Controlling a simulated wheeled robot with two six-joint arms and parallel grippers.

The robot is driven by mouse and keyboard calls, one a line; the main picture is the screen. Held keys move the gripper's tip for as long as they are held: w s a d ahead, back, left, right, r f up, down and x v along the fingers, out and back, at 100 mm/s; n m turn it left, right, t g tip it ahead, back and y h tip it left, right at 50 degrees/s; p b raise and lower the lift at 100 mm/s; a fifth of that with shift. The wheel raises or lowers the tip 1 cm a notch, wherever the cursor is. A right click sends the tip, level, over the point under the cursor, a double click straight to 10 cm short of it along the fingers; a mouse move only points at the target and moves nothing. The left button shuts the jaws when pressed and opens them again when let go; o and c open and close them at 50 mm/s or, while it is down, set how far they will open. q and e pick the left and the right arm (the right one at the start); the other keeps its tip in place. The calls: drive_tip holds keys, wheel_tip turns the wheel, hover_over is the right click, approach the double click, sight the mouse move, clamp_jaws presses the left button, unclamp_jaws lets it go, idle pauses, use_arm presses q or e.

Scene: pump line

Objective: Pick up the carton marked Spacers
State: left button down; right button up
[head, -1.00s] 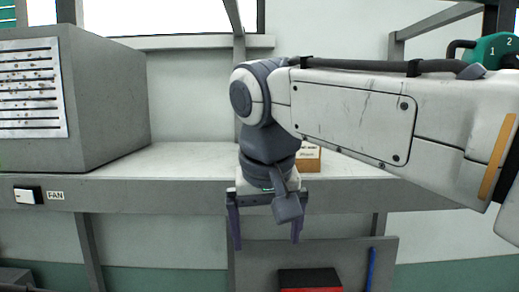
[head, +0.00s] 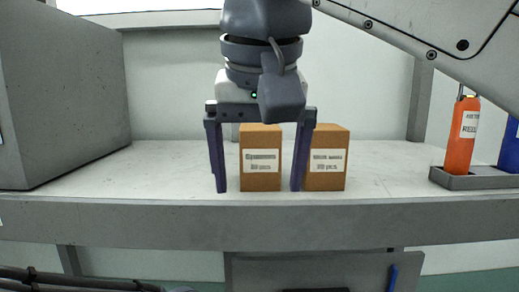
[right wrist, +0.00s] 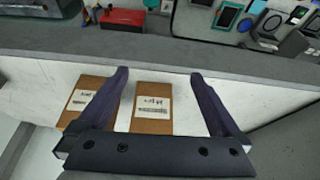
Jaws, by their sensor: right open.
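The carton marked Spacers (head: 260,180) is a brown box with a white label, upright on the grey shelf (head: 250,215). My right gripper (head: 258,189) points down over it, open, with one finger on each side and a gap to the carton. In the right wrist view, the carton (right wrist: 152,122) shows between the open fingers (right wrist: 159,73). A second brown carton (head: 328,182) stands just to the right, close to the right finger; its label is hard to read. It also shows in the right wrist view (right wrist: 73,118). My left gripper is out of view.
A large grey box (head: 65,100) stands on the shelf at left. A wall closes the shelf's back. The shelf is clear between the grey box and the cartons.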

sight(261, 147)
drive_tip(key=w+p, duration=0.2)
drive_tip(key=w, duration=0.5)
drive_tip(key=shift+d+r+p, duration=0.1)
drive_tip(key=shift+d+p, duration=0.05)
drive_tip(key=shift+p, duration=0.2)
drive_tip(key=w, duration=0.1)
drive_tip(key=w+p, duration=0.2)
drive_tip(key=w, duration=0.1)
drive_tip(key=shift+f, duration=0.35)
drive_tip(key=shift+w+f, duration=0.1)
drive_tip(key=shift+f, duration=0.2)
drive_tip(key=c, duration=1.4)
drive_tip(key=shift+c, duration=0.8)
drive_tip(key=shift+r, duration=0.15)
